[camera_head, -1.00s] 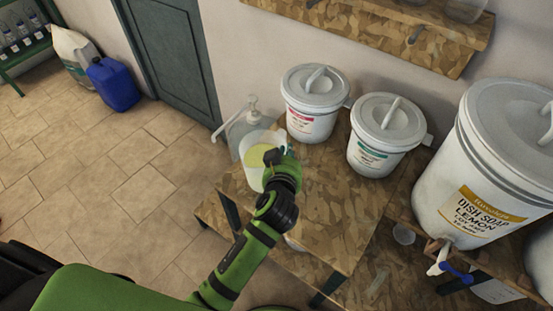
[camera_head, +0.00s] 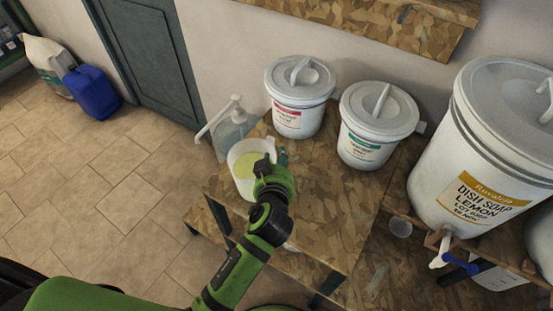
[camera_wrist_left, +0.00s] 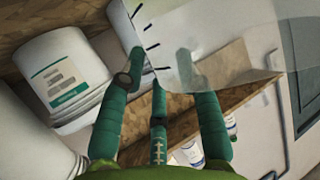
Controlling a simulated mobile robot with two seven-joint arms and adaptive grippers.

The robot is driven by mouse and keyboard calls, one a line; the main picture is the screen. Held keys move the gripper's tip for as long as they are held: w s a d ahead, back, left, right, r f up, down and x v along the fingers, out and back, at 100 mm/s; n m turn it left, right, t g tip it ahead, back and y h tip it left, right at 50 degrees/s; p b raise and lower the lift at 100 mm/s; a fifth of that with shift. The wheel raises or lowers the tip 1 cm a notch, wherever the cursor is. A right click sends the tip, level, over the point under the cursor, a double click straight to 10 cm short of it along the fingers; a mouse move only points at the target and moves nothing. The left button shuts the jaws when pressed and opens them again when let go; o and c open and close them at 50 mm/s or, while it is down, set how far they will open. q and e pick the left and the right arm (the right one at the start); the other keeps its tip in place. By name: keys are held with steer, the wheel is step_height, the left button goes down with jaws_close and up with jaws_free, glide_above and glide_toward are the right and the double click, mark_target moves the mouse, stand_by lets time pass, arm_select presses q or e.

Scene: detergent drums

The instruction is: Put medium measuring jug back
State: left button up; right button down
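The measuring jug (camera_head: 240,185) is translucent and holds pale yellow liquid. It is upright at the left end of the wooden bench (camera_head: 315,210), and I cannot tell whether it touches the top. My left gripper (camera_head: 271,170) is at the jug's right side, with its fingers closed around the handle area. The left wrist view shows the green fingers (camera_wrist_left: 158,78) against the jug's clear wall (camera_wrist_left: 225,40) with dark graduation marks. The exact grip is partly hidden. My right gripper is not in view.
A pump bottle (camera_head: 229,135) stands just behind the jug. Two white lidded tubs, red-labelled (camera_head: 297,120) and green-labelled (camera_head: 365,150), stand along the wall. A large dish soap drum (camera_head: 475,150) with a tap is at right. The bench's middle is clear.

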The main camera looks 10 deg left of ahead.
arm_select(q)
steer(key=shift+r, duration=0.15)
steer(key=b+v, duration=0.2)
steer(key=v, duration=1)
